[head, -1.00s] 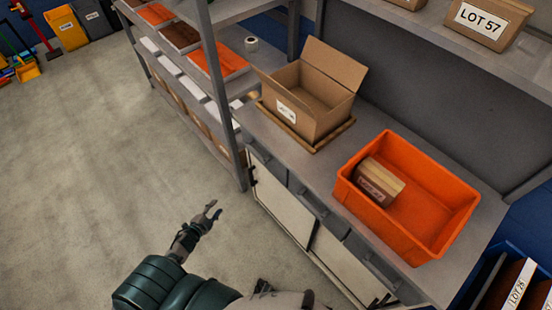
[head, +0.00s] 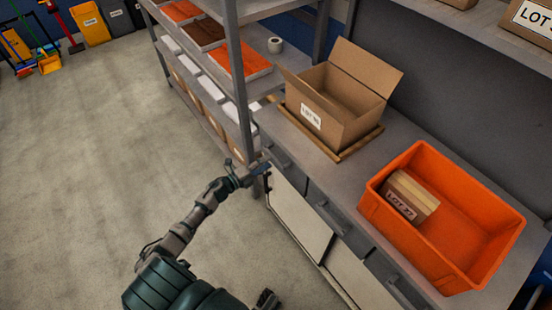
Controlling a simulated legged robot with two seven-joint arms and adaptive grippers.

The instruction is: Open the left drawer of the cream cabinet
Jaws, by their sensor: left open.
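The cabinet has cream doors (head: 297,220) under a row of grey drawer fronts with bar handles. The left drawer (head: 284,158) is at the far left end of the row, just under the worktop, and looks shut. My left gripper (head: 250,168) is open, at the cabinet's left end beside the left drawer's front. One finger overlaps the cabinet edge just below the drawer's handle in the picture. I cannot tell whether it touches. Nothing shows between the fingers.
On the worktop stand an open cardboard box (head: 340,101) on a wooden tray and an orange bin (head: 455,225) holding a small carton (head: 411,197). A grey shelf rack (head: 240,85) stands close behind my left gripper. The floor (head: 90,180) to the left is clear.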

